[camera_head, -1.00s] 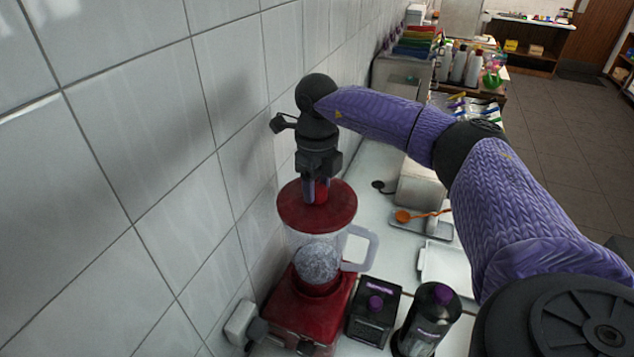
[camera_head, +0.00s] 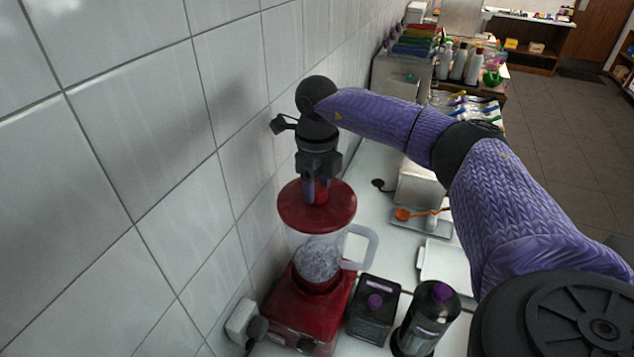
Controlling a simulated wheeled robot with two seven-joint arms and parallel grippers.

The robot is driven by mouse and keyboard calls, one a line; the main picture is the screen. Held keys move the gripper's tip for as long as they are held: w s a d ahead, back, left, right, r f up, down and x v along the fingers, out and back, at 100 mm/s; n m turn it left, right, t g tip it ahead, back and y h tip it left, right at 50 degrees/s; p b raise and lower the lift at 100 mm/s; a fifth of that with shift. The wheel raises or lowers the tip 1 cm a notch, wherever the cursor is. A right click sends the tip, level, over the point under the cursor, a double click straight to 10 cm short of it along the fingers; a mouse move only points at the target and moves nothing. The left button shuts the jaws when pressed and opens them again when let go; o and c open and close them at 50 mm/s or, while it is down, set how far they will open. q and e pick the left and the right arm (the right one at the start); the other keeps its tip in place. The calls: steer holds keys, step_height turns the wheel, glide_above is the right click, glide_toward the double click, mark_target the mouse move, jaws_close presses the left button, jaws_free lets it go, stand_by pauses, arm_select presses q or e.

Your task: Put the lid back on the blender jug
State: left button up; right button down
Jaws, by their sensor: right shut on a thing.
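The red lid (camera_head: 317,212) is a round disc with a knob on top. My right gripper (camera_head: 316,192) points down and is shut on the lid's knob. The lid is at the top of the clear blender jug (camera_head: 318,262), covering its mouth in this view; I cannot tell whether it touches the rim. The jug holds something greyish and has a pale handle on its right. It stands on the red blender base (camera_head: 305,310). My left gripper is not in view.
A white tiled wall (camera_head: 150,150) is close on the left. A dark box with a purple cap (camera_head: 373,312) and a dark bottle (camera_head: 427,320) stand right of the base. A white tray (camera_head: 445,262) and an orange spoon (camera_head: 403,215) lie further right.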

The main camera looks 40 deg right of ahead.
jaws_free()
steer(key=shift+r+p, duration=3.25)
steer(key=shift+r, duration=0.3)
steer(key=shift+f, duration=0.1)
steer(key=shift+c, duration=0.4)
jaws_close()
steer(key=shift+f, duration=0.2)
steer(key=shift+f+b, duration=2.4)
steer(key=shift+f, duration=0.75)
